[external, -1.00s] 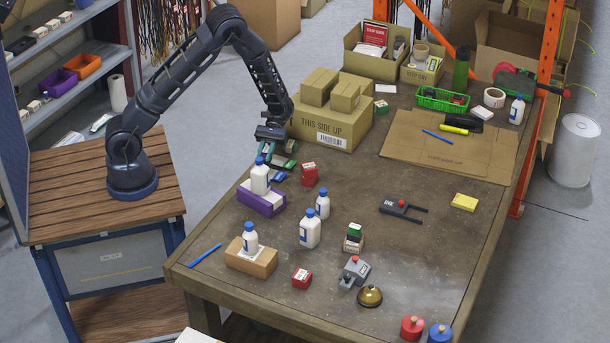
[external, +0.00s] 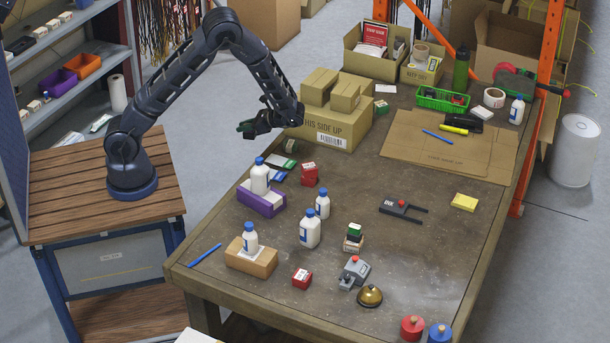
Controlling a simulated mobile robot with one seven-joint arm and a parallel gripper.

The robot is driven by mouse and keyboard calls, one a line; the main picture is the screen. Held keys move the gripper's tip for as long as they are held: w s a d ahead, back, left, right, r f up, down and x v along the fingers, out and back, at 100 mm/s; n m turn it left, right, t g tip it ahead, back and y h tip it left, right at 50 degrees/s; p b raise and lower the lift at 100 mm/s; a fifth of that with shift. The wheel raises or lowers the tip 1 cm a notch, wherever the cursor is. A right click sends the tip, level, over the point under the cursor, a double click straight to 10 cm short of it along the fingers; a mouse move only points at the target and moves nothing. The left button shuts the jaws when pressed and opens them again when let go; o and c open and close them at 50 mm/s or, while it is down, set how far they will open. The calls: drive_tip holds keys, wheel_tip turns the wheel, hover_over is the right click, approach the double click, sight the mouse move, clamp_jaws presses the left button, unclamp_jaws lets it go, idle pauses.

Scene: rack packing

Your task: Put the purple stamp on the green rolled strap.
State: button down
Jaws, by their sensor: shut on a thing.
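My gripper (external: 247,129) is in the air over the table's far left edge, left of the large cardboard box. It is shut on a small dark thing at its fingertips; dark green shows there, but I cannot tell the thing from the fingers. I cannot make out the purple stamp. I cannot pick out the green rolled strap with certainty. Below and right of my gripper, a flat green and dark packet (external: 284,163) and a blue and green packet (external: 274,176) lie on the table. A small dark roll-like thing (external: 290,146) stands by the large box.
The large box (external: 330,129) bears smaller boxes. A purple box (external: 262,201) carries a white bottle (external: 260,177); a red box (external: 309,174) is beside it. More bottles stand nearer. A green basket (external: 442,100) is at the back. The table's right middle (external: 440,240) is mostly clear.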

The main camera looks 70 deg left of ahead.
drive_tip(key=w+a+r+m+t+y, duration=0.6)
drive_tip(key=w+m+t, duration=0.2)
drive_tip(key=m+t, duration=0.2)
drive_tip(key=w+d+r+m+t+h, duration=0.4)
drive_tip(key=w+r+m+t, duration=0.3)
drive_tip(key=w+m+t, duration=0.4)
hover_over(292, 142)
wheel_tip(292, 142, down, 20)
drive_tip(key=shift+w+a+f, duration=0.1)
drive_tip(key=shift+a, duration=0.05)
drive_tip(key=shift+f, duration=0.1)
drive_tip(key=c, duration=1.3)
unclamp_jaws()
drive_tip(key=shift+o, duration=0.2)
